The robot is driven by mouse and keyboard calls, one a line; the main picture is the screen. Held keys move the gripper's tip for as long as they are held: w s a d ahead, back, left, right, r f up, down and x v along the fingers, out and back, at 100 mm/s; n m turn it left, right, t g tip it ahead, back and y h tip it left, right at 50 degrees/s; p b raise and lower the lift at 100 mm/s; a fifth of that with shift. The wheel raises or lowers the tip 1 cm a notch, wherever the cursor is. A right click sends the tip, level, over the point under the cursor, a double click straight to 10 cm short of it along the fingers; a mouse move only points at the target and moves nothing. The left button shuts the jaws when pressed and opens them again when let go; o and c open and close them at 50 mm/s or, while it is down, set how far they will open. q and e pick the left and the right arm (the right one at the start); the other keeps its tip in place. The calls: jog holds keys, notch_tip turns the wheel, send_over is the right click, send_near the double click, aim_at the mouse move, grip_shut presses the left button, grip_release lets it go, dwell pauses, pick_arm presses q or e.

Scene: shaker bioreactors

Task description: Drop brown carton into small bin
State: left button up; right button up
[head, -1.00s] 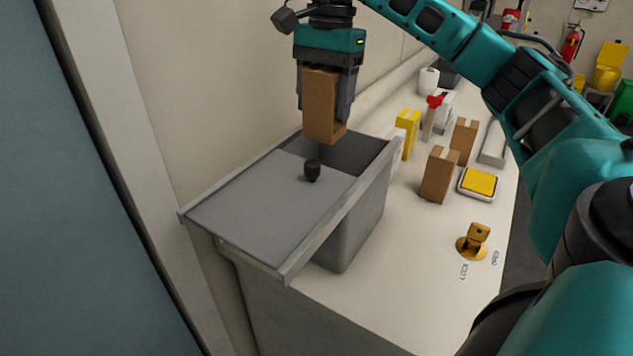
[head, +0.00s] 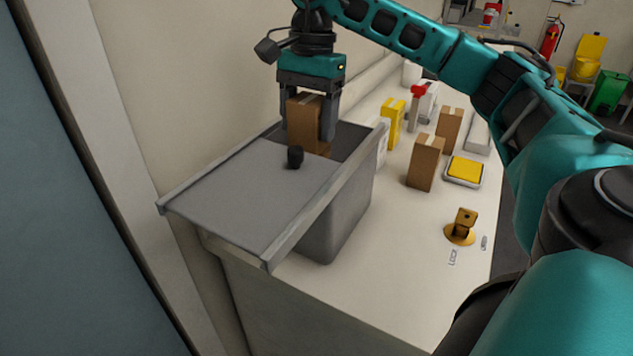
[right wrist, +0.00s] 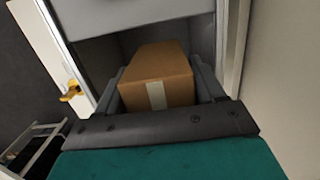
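My right gripper (head: 309,128) points down over the open back part of the small grey bin (head: 345,205). Its fingers are closed on the sides of a brown carton (head: 303,123). My left gripper is not in view.
Two more brown cartons (head: 425,163) stand on the white counter (head: 370,270), right of the bin. Near them are a yellow-topped scale (head: 465,170), a yellow item (head: 393,123) and a brass lock (head: 461,227). A wall runs close along the left.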

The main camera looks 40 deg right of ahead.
jog(key=o, duration=0.4)
jog(key=r+p, duration=0.1)
jog(key=r, duration=0.4)
jog(key=d+r+p, duration=0.1)
jog(key=r, duration=0.2)
jog(key=shift+w+r+p, duration=0.15)
jog(key=shift+r+p, duration=0.15)
jog(key=shift+p, duration=0.05)
jog(key=shift+r+b, duration=0.1)
jog(key=shift+b, duration=0.2)
jog(key=shift+d+r, duration=0.2)
jog(key=shift+r, duration=1.8)
